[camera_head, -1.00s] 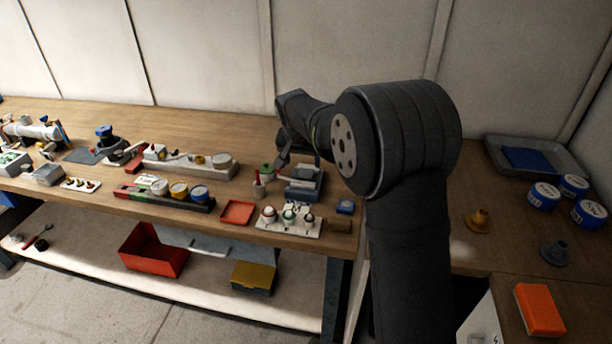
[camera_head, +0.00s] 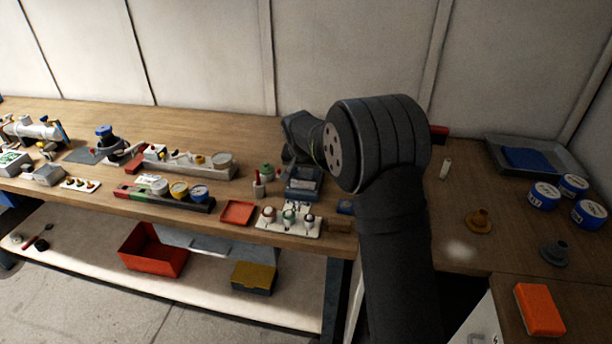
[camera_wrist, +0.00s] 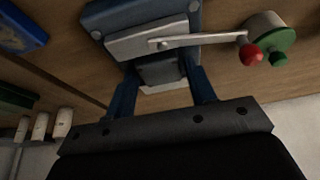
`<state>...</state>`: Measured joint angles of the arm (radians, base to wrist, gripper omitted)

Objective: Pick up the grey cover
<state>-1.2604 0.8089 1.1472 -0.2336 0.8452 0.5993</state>
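In the wrist view, a blue-grey unit (camera_wrist: 190,18) carries a light grey plate (camera_wrist: 130,43) with a thin lever. A darker grey block (camera_wrist: 160,70) lies just below the plate; I cannot tell which grey part is the cover. My gripper (camera_wrist: 160,66) is open. Its two blue fingers are apart, one on each side of the grey block in this view; I cannot tell if they touch it. In the head view, the blue-grey unit (camera_head: 304,180) stands beside my wrist.
A white holder with several round pieces (camera_head: 288,222) and a red tray (camera_head: 238,213) are in front.

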